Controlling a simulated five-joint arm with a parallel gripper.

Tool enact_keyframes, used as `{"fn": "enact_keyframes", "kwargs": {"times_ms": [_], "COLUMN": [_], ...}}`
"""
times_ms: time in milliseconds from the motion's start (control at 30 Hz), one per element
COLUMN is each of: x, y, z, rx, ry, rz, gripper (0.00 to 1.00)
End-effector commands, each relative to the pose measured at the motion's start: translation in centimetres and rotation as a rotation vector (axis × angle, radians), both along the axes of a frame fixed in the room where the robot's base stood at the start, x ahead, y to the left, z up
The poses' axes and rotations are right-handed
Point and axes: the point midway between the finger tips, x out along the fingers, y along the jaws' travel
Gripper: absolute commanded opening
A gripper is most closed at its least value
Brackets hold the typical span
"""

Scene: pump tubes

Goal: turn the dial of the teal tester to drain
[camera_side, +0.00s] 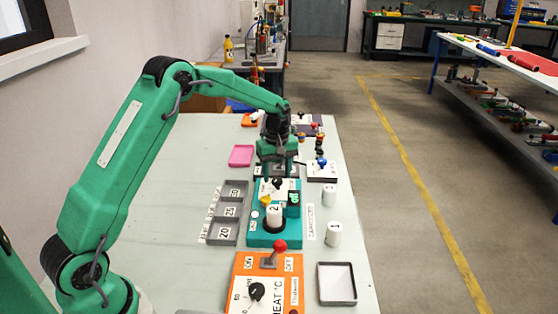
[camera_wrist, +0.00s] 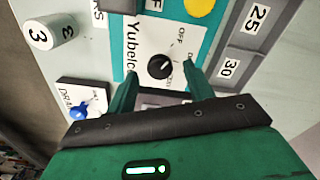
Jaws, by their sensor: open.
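The teal tester (camera_side: 252,228) stands on the table with a white cylinder marked 2 (camera_side: 274,214) upright on it. Its black dial (camera_side: 277,183) sits on a white panel at the far end. In the wrist view the dial (camera_wrist: 160,67) is near the middle, with OFF above right; another label beside it is partly covered by a finger. The dial's pointer is too small to read surely. My gripper (camera_side: 277,170) is over the dial end of the tester, pointing down. In the wrist view my gripper (camera_wrist: 160,80) is open, one finger either side of the dial, apart from it.
An orange heater box (camera_side: 240,270) with a red-knobbed lever (camera_side: 280,246) stands in front. Grey trays (camera_side: 224,232) lie left, white numbered cylinders (camera_side: 334,234) right. A blue-knobbed box (camera_side: 322,171) and pink tray (camera_side: 241,155) stand further back.

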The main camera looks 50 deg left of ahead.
Motion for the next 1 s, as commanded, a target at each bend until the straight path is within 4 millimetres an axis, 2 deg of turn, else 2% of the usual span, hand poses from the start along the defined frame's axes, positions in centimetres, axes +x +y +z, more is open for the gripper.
{"fn": "enact_keyframes", "kwargs": {"times_ms": [200,500,533,700,767,1000], "x": [0.0,0.0,0.0,0.0,0.0,0.0], "y": [0.0,0.0,0.0,0.0,0.0,0.0], "z": [-1.5,-1.7,-1.7,-1.7,-1.7,-1.7], "rx": [-0.001,0.0,0.0,0.0,0.0,0.0], "ry": [0.001,0.0,0.0,0.0,0.0,0.001], "rz": [0.0,0.0,0.0,0.0,0.0,-0.01], "gripper": [0.52,0.52,0.5,0.17,0.08,0.08]}}
